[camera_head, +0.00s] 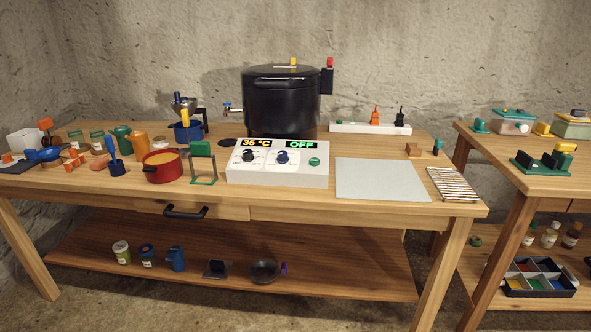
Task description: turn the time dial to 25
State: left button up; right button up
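A white control box (277,176) stands on the wooden table in front of the black canner pot. Its left display reads "35 °C" (256,142) in amber, above a black dial (248,156). Its right display reads "OFF" (301,143) in green, above a dark blue dial (282,157), which looks like the time dial. A round green button (314,162) sits at the box's right. The marks around the dials are too small to read. Neither of my grippers is in view.
The black pot (280,105) stands behind the box. A green frame stand (203,165) and a red pot (162,168) are close on its left. A pale grey mat (382,180) lies clear on its right. A drawer handle (186,212) sticks out at the table's front.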

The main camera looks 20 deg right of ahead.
aim_at(283, 158)
jog(key=u, duration=1.05)
jog(key=i, duration=1)
jog(key=z, duration=0.25)
